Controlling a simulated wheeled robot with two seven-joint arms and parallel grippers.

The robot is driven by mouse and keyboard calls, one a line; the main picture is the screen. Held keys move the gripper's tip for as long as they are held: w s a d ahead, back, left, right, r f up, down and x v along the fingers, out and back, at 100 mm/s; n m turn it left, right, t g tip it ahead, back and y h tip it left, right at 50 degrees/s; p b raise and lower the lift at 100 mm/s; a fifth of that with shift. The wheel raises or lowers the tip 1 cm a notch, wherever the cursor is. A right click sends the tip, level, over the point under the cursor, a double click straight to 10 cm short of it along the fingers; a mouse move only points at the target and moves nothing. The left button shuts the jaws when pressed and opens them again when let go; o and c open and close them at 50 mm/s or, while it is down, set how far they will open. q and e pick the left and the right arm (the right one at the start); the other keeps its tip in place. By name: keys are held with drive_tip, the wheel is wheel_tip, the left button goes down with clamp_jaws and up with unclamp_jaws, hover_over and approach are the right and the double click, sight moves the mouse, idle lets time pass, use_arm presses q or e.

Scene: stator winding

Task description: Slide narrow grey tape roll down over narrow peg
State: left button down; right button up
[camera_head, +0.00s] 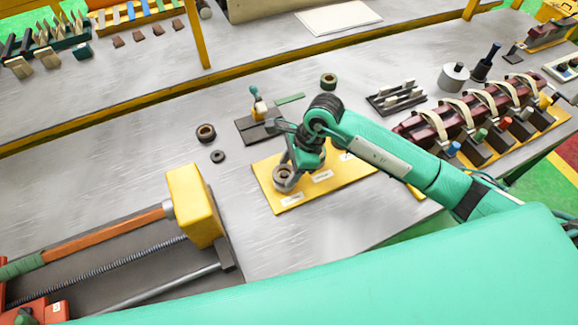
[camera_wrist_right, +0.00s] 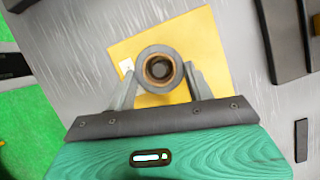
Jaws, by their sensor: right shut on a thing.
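My right gripper (camera_head: 288,168) is over the left part of the yellow board (camera_head: 340,180), pointing down. It is shut on a grey tape roll (camera_head: 284,181) with a light brown inner ring. In the right wrist view the roll (camera_wrist_right: 149,54) sits between the two fingertips (camera_wrist_right: 161,77), above the yellow board (camera_wrist_right: 205,45). Its hole is dark, and I cannot tell whether a peg is inside it. The narrow peg is not clearly visible. I cannot tell how high the roll is above the board. My left gripper is out of view.
A brown tape roll (camera_head: 206,133) and a small dark ring (camera_head: 217,156) lie left of the board. A dark red stator fixture (camera_head: 470,112) is at the right, a yellow-jawed vise (camera_head: 196,205) at the left.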

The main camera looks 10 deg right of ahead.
drive_tip(key=o, duration=1)
drive_tip(key=shift+o, duration=0.2)
drive_tip(key=shift+r, duration=0.1)
drive_tip(key=b+v, duration=0.3)
drive_tip(key=v, duration=1)
drive_tip(key=shift+d+r+b, duration=0.2)
drive_tip(key=shift+r+b, duration=0.05)
drive_tip(key=shift+b, duration=0.05)
drive_tip(key=shift+s, duration=0.1)
